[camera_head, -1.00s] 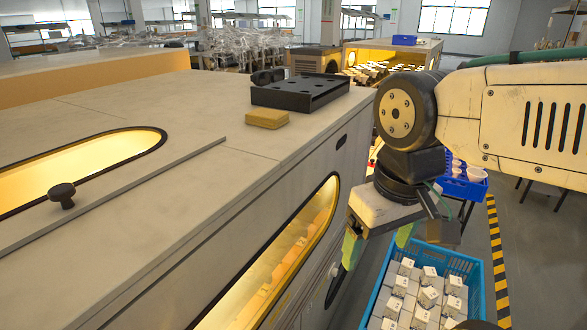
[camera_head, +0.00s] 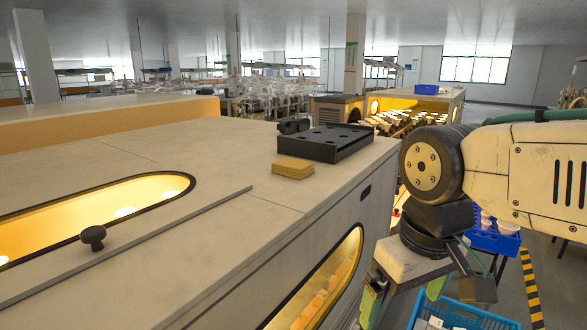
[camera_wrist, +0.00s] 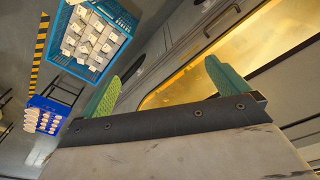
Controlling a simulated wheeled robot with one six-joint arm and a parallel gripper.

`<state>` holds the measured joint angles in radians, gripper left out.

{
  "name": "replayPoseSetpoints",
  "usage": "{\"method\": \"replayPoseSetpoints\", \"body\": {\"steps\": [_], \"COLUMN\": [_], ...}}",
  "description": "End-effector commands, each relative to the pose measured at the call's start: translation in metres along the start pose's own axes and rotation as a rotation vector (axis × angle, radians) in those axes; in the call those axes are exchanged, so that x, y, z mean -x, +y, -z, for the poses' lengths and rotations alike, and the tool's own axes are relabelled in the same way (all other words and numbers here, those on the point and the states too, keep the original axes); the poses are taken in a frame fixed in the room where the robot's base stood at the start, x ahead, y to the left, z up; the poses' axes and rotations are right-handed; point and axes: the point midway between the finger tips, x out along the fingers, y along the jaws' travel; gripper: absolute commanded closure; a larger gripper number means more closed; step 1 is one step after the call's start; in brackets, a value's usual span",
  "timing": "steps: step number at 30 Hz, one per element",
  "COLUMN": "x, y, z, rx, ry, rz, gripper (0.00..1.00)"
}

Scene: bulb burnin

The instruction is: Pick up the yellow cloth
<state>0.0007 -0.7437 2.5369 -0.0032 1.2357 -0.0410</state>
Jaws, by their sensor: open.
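The yellow cloth (camera_head: 293,168) lies as a small folded block on the pale top of the long cabinet, in front of a black holed tray. My gripper (camera_head: 405,302) hangs beside the cabinet's right side, below the level of its top and apart from the cloth. Its green fingers are spread and empty. They also show in the wrist view (camera_wrist: 160,85), with the lit side window and the floor beyond them. The cloth is not in the wrist view.
The black tray (camera_head: 338,142) sits behind the cloth on the cabinet top (camera_head: 225,165). A round knob (camera_head: 93,236) stands up near a lit window at left. A blue crate of white boxes (camera_wrist: 90,38) and a blue bin of cups (camera_wrist: 46,113) stand off the cabinet's side.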

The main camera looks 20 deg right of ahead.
Motion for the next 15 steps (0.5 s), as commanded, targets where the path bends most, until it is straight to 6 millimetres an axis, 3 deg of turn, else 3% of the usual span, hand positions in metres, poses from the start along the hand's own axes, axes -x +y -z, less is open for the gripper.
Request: {"method": "replayPoseSetpoints", "body": {"steps": [5, 9, 15], "x": [0.041, 0.08, 0.116], "y": [0.0, -0.001, -0.005], "z": [0.055, 0.123, 0.223], "rx": [0.296, 0.667, 1.208], "ry": [-0.017, -0.037, -0.056], "rz": [0.005, 0.017, 0.047], "gripper": [0.0, 0.0, 0.0]}}
